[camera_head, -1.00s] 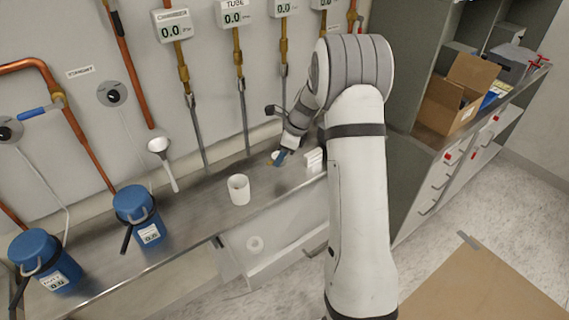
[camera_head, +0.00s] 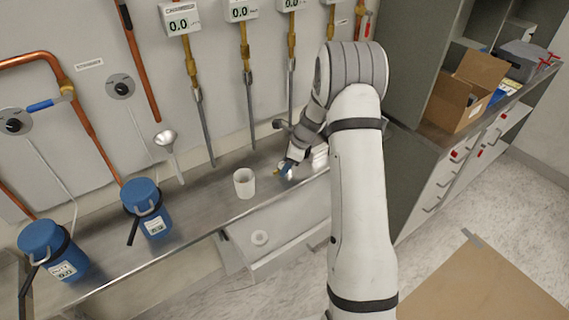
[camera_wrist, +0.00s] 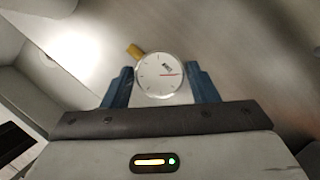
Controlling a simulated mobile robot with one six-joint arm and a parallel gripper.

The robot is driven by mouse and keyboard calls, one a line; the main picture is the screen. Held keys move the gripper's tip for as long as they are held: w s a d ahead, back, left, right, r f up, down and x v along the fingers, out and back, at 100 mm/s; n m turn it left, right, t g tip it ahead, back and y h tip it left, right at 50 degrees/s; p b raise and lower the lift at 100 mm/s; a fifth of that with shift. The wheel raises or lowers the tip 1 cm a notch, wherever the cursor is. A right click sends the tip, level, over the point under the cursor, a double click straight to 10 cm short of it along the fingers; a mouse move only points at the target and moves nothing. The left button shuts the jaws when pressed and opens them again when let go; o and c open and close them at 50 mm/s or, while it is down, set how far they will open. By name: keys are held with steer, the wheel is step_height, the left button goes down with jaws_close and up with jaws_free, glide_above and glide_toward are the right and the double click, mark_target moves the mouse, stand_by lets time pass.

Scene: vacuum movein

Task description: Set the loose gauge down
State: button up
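In the head view my gripper (camera_head: 287,170) is low over the metal bench (camera_head: 205,192), right of the white cup. The gauge is small and partly hidden there. I cannot tell whether it touches the bench.
A white cup (camera_head: 244,183) stands just left of my gripper. Two blue lidded canisters (camera_head: 147,208) (camera_head: 52,250) stand farther left. An open drawer (camera_head: 275,245) is below. A cardboard box (camera_head: 465,92) is at right.

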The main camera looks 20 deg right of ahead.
steer(key=shift+o, duration=1.4)
steer(key=shift+r, duration=0.15)
steer(key=b+v, duration=0.2)
steer(key=v, duration=1)
steer(key=s+a+r+n+h, duration=0.1)
steer(key=s+a+r+n, duration=0.2)
steer(key=s+r+n, duration=0.3)
steer(key=s+a+r+n+h, duration=0.1)
steer(key=s+a+r+n, duration=0.25)
steer(key=s, duration=0.35)
steer(key=s+a+r+n+t+h, duration=0.1)
steer(key=s+a+n+h, duration=0.1)
steer(key=s+n, duration=1.1)
steer(key=s, duration=0.6)
steer(key=shift+r+n, duration=0.15)
steer(key=shift+n, duration=0.1)
